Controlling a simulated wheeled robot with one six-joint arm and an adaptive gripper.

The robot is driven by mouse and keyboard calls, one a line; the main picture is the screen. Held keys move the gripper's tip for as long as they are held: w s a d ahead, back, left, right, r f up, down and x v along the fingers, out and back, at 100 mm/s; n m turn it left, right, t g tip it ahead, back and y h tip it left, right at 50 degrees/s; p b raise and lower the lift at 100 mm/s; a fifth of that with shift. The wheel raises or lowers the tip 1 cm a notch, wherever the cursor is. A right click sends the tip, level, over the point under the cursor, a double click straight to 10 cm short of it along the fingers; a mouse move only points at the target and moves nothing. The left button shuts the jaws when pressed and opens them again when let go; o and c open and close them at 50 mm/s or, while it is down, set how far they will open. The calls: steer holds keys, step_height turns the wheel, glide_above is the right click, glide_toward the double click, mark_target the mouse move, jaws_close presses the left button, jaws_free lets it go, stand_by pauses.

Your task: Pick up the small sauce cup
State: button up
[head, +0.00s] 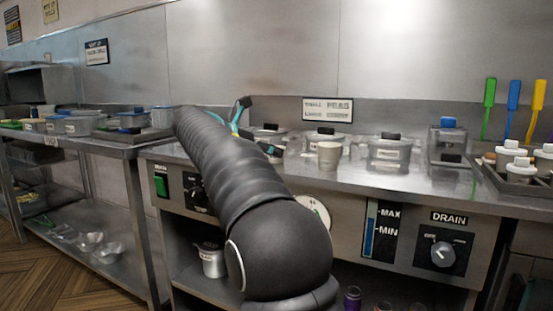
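A small pale cup (329,155), which looks like the sauce cup, stands upright on the steel counter just right of the centre in the head view. My black arm crosses the picture from the bottom and hides part of the counter. What looks like my gripper (257,126) shows past the arm's right side, as teal and dark finger parts spread apart. It is left of the cup and apart from it, with nothing visible between the fingers. Its base is hidden behind the arm.
Lidded clear containers (389,152) stand close right of and behind the cup. A steel holder (447,140) is farther right, near a tray (520,180) of small lidded pots. Colored utensils (512,105) stand upright at the right. A side table (90,143) with tubs is at left.

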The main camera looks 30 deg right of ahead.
steer(key=x, duration=0.3)
steer(key=shift+s+d+f, duration=0.1)
steer(key=shift+d+f, duration=0.1)
steer(key=shift+d, duration=0.1)
steer(key=c, duration=1)
steer(key=shift+c, duration=0.2)
steer(key=shift+r, duration=0.9)
step_height(320, 180, up, 2)
steer(key=shift+r+p, duration=0.2)
steer(key=shift+p, duration=0.55)
steer(key=s+d+r, duration=0.5)
steer(key=s+r, duration=0.1)
steer(key=s, duration=0.4)
steer(key=shift+d+r, duration=0.4)
